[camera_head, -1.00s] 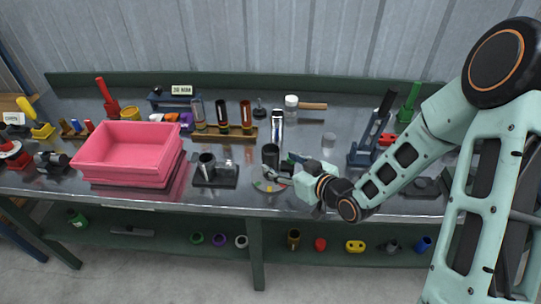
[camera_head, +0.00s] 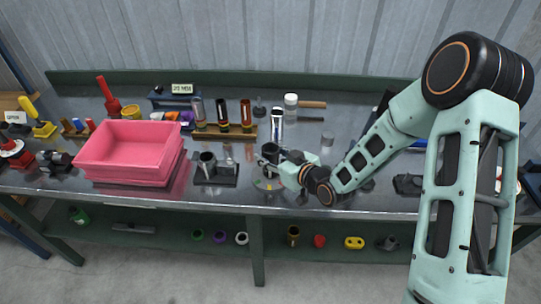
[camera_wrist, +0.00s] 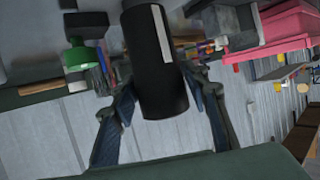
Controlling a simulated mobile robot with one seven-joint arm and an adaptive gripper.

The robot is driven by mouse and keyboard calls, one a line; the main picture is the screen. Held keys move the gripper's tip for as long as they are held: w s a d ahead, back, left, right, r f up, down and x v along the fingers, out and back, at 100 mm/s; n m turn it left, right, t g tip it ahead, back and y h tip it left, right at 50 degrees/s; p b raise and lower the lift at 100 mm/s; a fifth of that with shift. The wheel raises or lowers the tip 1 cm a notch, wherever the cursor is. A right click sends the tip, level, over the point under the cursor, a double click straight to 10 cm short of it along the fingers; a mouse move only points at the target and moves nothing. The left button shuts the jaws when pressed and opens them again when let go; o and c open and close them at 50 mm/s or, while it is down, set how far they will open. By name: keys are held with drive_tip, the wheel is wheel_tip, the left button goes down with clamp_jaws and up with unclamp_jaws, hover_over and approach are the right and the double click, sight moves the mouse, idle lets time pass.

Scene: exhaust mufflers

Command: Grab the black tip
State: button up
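The black tip (camera_head: 268,153) is a dark, short cylinder standing on the bench in front of the tall chrome tube. In the wrist view the black tip (camera_wrist: 155,65) fills the space between my fingers, with a pale stripe along its side. My gripper (camera_head: 278,164) reaches it from the right. My gripper (camera_wrist: 160,88) has one finger on each side of the tip in the wrist view. The fingers are spread and very close to its sides; firm contact is not clear. The lower part of the tip is partly hidden by my gripper in the head view.
A dark holder with a metal tube (camera_head: 207,165) stands just left of the tip. The chrome tube (camera_head: 277,128) stands close behind. A pink bin (camera_head: 130,176) is further left. A row of tubes on a brass-coloured rack (camera_head: 238,137) lies behind. Bench front edge is near.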

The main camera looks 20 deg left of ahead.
drive_tip(key=c, duration=0.8)
drive_tip(key=shift+r, duration=0.1)
